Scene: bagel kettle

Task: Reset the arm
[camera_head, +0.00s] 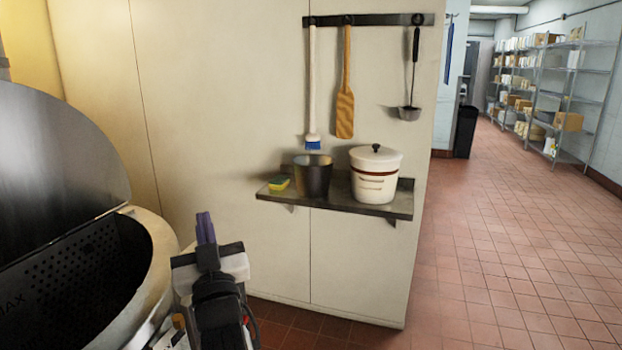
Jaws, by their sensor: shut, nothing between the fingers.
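My arm rises from the bottom of the head view, just right of the kettle. My gripper (205,228) is at its upper end, with its purple fingers together and pointing up. The fingers are shut and nothing shows between them. The gripper stands in front of the pale wall panel, left of and lower than the wall shelf in the picture, apart from the things on it.
A large open kettle (160,250) with a raised lid (60,160) is at left. Utensils hang above on a rack (375,20). Tiled floor (500,250) is clear at right.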

